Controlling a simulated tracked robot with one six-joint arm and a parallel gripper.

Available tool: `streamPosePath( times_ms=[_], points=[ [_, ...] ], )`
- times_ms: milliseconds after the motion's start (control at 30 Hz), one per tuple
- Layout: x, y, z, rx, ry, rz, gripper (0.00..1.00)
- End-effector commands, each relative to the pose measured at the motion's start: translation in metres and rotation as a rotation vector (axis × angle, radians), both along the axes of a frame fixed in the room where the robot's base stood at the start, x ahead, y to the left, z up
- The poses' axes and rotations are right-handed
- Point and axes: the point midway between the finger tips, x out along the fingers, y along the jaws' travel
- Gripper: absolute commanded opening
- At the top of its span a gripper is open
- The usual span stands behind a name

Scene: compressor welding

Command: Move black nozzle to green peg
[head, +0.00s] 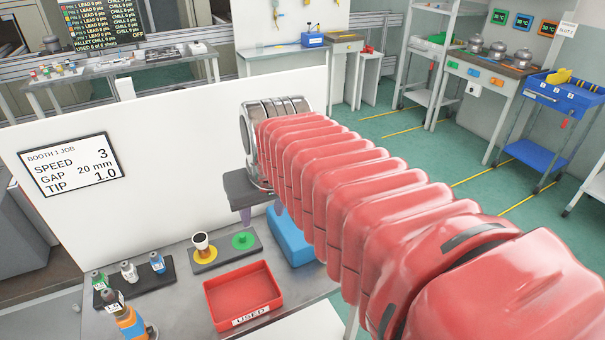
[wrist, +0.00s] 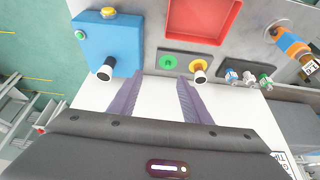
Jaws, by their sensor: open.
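The black nozzle (head: 201,242), dark-topped with a pale rim, stands upright on the yellow round spot of a small grey plate. It also shows in the wrist view (wrist: 199,73). The green peg (head: 242,240) is beside it on the same plate, to its right in the head view, with nothing on it; in the wrist view the green spot (wrist: 168,62) is left of the nozzle. My gripper (wrist: 157,84) is open and empty, its purple fingers pointing toward the plate. The right fingertip appears close to the nozzle in the wrist view; whether they touch is unclear.
A red USED tray (head: 240,296) lies in front of the plate. A blue box (head: 291,240) stands to the right. A dark rack (head: 134,284) with several small bottle-like pieces and an orange torch (head: 131,322) are at left. A white panel (head: 180,140) rises behind.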

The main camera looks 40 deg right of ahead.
Motion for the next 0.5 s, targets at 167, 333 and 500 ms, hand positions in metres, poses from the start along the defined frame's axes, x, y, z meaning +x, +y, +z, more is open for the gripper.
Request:
streamPosePath(
  times_ms=[167, 333, 500],
  points=[
    [0.008, -0.060, 0.008, 0.011, 0.022, -0.129, 0.44],
    [0.007, -0.106, 0.012, 0.019, 0.034, -0.216, 0.44],
    [0.006, -0.125, 0.014, 0.022, 0.038, -0.251, 0.44]
  ],
)
